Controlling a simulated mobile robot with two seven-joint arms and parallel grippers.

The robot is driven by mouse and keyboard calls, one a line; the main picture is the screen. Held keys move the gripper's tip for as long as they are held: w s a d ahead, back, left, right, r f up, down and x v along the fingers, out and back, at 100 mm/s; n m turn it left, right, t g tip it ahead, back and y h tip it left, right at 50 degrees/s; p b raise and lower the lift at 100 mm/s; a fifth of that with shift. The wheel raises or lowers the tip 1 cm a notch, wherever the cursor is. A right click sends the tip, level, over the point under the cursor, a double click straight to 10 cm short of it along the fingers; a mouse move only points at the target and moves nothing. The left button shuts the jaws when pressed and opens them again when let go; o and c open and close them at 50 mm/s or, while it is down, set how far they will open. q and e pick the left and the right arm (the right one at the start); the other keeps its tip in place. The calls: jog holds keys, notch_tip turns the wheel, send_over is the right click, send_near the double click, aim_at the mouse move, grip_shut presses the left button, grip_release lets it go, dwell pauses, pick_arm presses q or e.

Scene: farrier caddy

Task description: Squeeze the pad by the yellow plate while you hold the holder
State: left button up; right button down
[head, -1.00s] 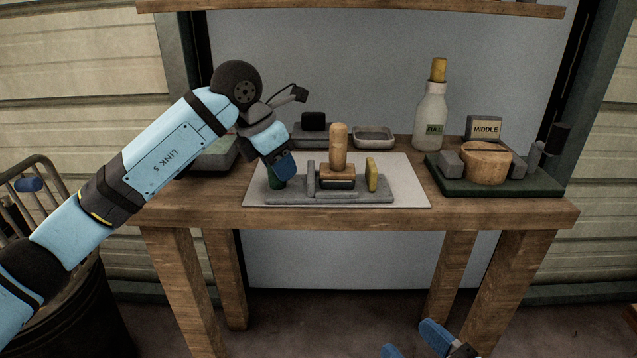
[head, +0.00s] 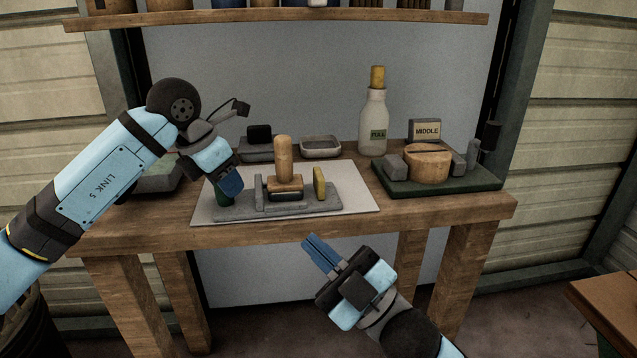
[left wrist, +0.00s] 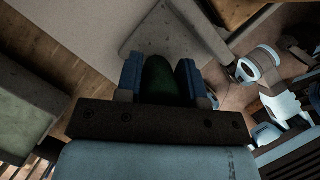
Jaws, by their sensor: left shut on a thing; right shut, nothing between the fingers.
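The holder (head: 275,211) is a grey base on a pale sheet on the bench. Its green grip (head: 223,198) stands at the left end. My left gripper (head: 229,184) is shut on this grip; the left wrist view shows the green grip (left wrist: 158,80) between the fingers. A wooden block with an upright handle (head: 283,160) sits on the holder, with the dark pad (head: 286,195) seemingly under it. The yellow plate (head: 319,184) stands upright to its right, with a visible gap. My right gripper (head: 308,241) is shut and empty, in front of the bench edge.
A bottle marked FULL (head: 373,122) stands behind right. A green tray (head: 440,187) with a round wooden piece (head: 427,164) and grey blocks is at the right. A grey dish (head: 321,147) lies behind the holder.

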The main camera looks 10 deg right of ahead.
jog(key=w+a+r+n+g+y, duration=0.1)
jog(key=a+r+n+g+y, duration=0.15)
jog(key=n+g, duration=0.65)
jog(key=a+r+n+g+y, duration=0.2)
jog(key=a+r+n+g, duration=0.15)
jog(key=n+g, duration=0.55)
notch_tip(320, 180, up, 3)
jog(key=n+t+h, duration=0.5)
jog(key=n+h, duration=0.4)
jog(key=h, duration=1.2)
send_over(333, 191)
jog(key=shift+s+d+f, duration=0.15)
jog(key=shift+f, duration=1.4)
jog(key=shift+s+d+f, duration=0.1)
jog(key=shift+s+f, duration=0.05)
jog(key=shift+f, duration=1.35)
jog(key=shift+s+d+f, duration=0.15)
jog(key=shift+f, duration=1.4)
